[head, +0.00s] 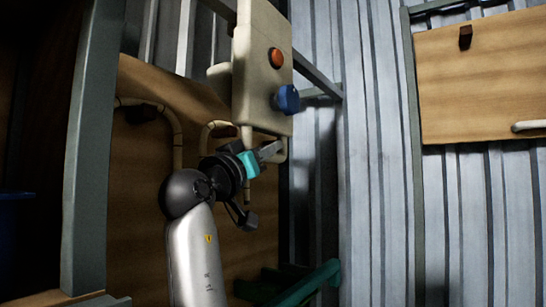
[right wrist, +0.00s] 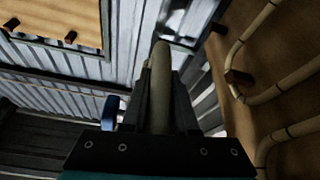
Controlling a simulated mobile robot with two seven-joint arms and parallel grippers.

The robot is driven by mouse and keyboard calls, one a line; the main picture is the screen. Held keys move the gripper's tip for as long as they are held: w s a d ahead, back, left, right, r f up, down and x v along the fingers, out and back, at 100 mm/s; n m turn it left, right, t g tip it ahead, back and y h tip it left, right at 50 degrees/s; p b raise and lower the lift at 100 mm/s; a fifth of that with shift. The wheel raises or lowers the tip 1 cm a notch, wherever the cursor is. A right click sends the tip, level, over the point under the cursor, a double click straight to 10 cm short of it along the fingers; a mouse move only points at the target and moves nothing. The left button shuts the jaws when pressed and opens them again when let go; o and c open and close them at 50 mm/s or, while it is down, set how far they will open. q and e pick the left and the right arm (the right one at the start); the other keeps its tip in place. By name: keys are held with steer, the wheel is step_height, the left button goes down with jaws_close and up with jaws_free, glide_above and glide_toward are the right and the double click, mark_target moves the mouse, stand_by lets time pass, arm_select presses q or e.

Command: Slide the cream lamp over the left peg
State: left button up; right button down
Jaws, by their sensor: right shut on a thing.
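My right gripper (head: 268,150) is shut on a cream rod-like piece, which stands between its fingers in the right wrist view (right wrist: 160,85). In the head view it is just below a cream box (head: 262,85) with a red button and a blue knob, which partly hides the piece. I cannot make out a lamp shape. On the wooden board (head: 140,190) at left, a dark peg (head: 141,113) has a cream bent rod (head: 176,135) next to it. Another dark peg (head: 224,130) is farther right. My left gripper is out of view.
A grey post (head: 88,140) stands at left. A second wooden board (head: 485,80) with a dark peg (head: 465,37) hangs at right on the corrugated wall (head: 370,180). A green frame (head: 305,285) is low in the middle.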

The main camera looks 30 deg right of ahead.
steer(key=shift+s+a, duration=0.2)
steer(key=shift+a, duration=0.3)
steer(key=shift+s+a, duration=0.2)
steer(key=shift+a, duration=0.3)
steer(key=c, duration=0.7)
jaws_free()
steer(key=shift+r, duration=0.15)
